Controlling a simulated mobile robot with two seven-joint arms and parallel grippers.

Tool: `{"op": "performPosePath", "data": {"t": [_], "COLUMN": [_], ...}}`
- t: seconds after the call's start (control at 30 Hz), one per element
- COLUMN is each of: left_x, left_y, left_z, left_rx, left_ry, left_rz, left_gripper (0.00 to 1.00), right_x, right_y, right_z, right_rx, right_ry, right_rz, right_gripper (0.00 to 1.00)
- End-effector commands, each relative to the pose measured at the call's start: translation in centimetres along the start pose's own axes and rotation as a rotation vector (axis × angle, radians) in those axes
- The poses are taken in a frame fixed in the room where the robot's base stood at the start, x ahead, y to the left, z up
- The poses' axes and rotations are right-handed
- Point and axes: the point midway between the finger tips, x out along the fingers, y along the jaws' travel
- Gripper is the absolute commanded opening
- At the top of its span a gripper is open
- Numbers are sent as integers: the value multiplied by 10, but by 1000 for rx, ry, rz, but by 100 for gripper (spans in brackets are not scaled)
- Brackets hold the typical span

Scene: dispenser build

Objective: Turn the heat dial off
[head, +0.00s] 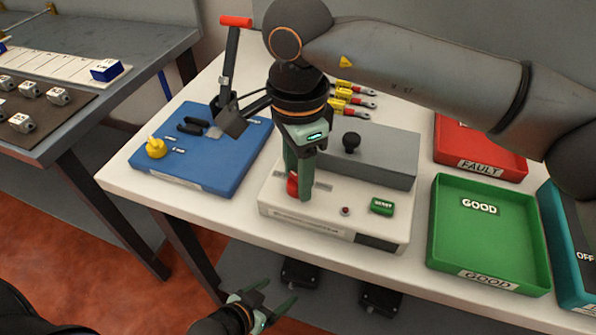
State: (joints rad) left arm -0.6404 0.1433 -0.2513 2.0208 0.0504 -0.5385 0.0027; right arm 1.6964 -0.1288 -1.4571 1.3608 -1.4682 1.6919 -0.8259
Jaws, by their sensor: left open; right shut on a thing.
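The dial's pointing direction cannot be told. My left gripper (272,302) is open and empty, low in front of the table edge, well apart from the unit.
A blue fixture (215,172) with a yellow knob (156,148) and a red-handled lever (235,22) stands left. A green button (382,206) and small red light (345,211) sit right of the dial.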

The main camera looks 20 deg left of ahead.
Motion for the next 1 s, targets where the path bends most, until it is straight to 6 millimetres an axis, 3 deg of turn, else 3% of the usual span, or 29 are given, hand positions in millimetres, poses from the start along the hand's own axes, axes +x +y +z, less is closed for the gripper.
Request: {"op": "performPosePath", "data": {"t": [0.43,0.47,0.5,0.7,1.0], "left_x": [1,1,1,1,1], "left_y": [-1,-1,-1,-1,-1], "left_z": [-4,-4,-4,-5,-5], "left_rx": [2,2,2,2,3], "left_ry": [8,8,9,9,9], "left_rz": [-1,-1,-1,-1,-1], "left_gripper": [81,81,81,81,81], "right_x": [-2,-2,-2,-1,-4], "right_y": [-1,-1,-1,0,0], "right_z": [0,0,0,0,0], "right_rx": [-10,-10,-10,-9,-8], "right_ry": [-1,0,0,0,0], "right_rz": [-4,-4,-4,-2,-2], "right_gripper": [0,47,52,73,73]}}
